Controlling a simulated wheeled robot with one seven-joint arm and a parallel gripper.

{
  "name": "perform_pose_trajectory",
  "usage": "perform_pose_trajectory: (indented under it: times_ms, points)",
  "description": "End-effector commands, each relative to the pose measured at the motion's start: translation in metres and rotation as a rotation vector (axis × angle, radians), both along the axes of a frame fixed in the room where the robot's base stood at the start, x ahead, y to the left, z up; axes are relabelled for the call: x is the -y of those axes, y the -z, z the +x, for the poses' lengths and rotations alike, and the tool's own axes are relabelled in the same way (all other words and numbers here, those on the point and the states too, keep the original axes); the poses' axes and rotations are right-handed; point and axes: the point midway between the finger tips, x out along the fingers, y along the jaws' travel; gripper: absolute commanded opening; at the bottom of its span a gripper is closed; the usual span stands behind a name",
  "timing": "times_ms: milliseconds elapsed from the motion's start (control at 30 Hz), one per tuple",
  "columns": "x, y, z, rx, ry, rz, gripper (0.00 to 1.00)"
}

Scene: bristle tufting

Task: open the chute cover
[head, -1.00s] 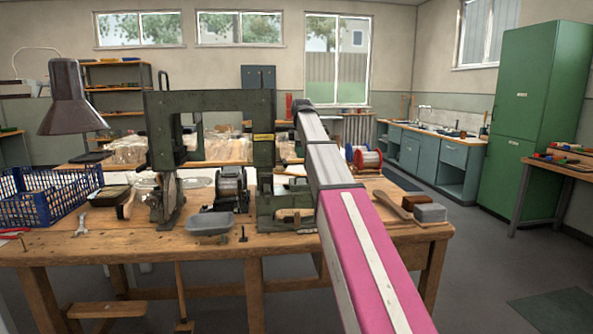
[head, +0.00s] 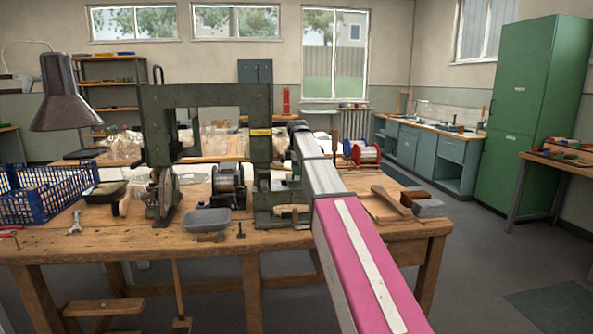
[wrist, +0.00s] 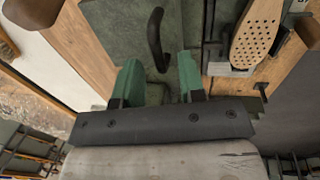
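In the wrist view, a grey-green plate (wrist: 112,28) with a black curved handle (wrist: 155,38) lies ahead of my gripper (wrist: 159,80); it looks like the chute cover. My two green fingers are spread apart with nothing between their tips. The handle stands just beyond the gap, roughly lined up with it; I cannot tell whether it touches a finger. In the head view, my arm reaches over the bench to the right side of the dark green tufting machine (head: 259,110). My gripper and the handle cannot be made out there.
On the bench (head: 95,245) are a blue crate (head: 45,197), a grey tray (head: 207,221), a wire spool (head: 228,180) and a grey block (head: 429,208). A lamp (head: 66,100) hangs at left.

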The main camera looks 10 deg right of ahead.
Motion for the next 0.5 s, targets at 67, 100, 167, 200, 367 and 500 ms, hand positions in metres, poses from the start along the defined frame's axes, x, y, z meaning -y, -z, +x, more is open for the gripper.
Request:
perform_pose_trajectory:
  times_ms: [67,100,167,200,367,500]
  points:
    - [0.0,0.0022,0.0003,0.0,0.0,0.0,0.37]
    - [0.0,0.0026,0.0004,0.0,0.0,0.0,0.37]
    - [0.0,0.0026,0.0005,0.0,0.0,0.0,0.37]
    - [0.0,0.0025,0.0005,0.0,0.0,0.0,0.37]
    - [0.0,0.0023,0.0004,0.0,0.0,0.0,0.17]
    - [0.0,0.002,0.0005,0.0,0.0,0.0,0.0]
